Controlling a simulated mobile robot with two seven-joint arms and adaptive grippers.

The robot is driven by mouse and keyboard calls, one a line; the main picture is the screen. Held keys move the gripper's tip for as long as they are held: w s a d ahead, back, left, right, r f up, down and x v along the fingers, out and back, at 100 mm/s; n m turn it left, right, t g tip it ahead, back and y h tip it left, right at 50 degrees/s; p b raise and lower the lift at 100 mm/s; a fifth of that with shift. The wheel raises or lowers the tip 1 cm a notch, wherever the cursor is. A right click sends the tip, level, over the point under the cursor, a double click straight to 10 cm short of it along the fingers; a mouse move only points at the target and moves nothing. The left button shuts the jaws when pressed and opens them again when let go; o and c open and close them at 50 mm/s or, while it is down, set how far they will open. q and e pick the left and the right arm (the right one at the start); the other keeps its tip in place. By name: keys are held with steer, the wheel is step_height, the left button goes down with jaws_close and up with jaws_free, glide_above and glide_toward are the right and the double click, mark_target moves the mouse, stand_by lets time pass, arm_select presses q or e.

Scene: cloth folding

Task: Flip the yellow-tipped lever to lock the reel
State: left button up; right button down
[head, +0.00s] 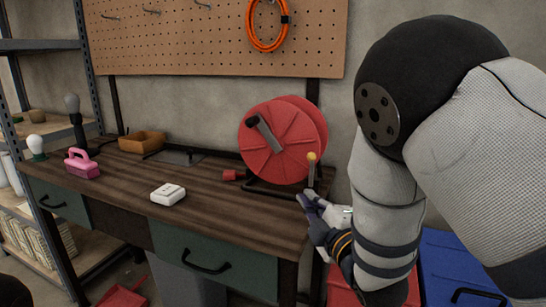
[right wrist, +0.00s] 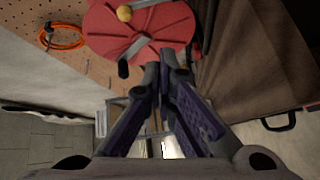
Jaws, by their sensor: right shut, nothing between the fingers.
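The red reel (head: 268,150) stands on a dark frame at the right end of the workbench, with a grey crank on its face. The lever is a grey bar (head: 311,174) with a yellow ball tip (head: 311,156); it stands about upright at the reel's right side. In the right wrist view the yellow tip (right wrist: 124,13) shows at the top, in front of the reel (right wrist: 105,35). My right gripper (head: 304,201) is shut and empty, just below the lever in the head view; its fingertips (right wrist: 164,70) meet. Contact with the lever cannot be told. My left gripper is out of view.
The wooden workbench (head: 220,205) holds a white box (head: 168,194), a pink-handled item (head: 81,164) and an orange bin (head: 142,142). An orange cable coil (head: 267,45) hangs on the pegboard (head: 200,45). A blue box (head: 450,260) stands at lower right. The benchtop left of the reel has free room.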

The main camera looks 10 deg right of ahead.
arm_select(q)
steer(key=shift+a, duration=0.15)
arm_select(e)
steer(key=shift+n+t+y, duration=0.6)
steer(key=shift+n, duration=0.2)
steer(key=r, duration=0.1)
steer(key=w+a+r, duration=0.1)
steer(key=r, duration=0.1)
steer(key=a+r, duration=0.1)
steer(key=shift+w+r, duration=0.15)
glide_above(311, 171)
steer(key=s+a, duration=0.3)
steer(key=a, duration=0.1)
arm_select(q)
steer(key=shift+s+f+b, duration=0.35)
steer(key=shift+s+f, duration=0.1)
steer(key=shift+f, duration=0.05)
arm_select(e)
steer(key=shift+d+r, duration=0.1)
steer(key=shift+r, duration=0.15)
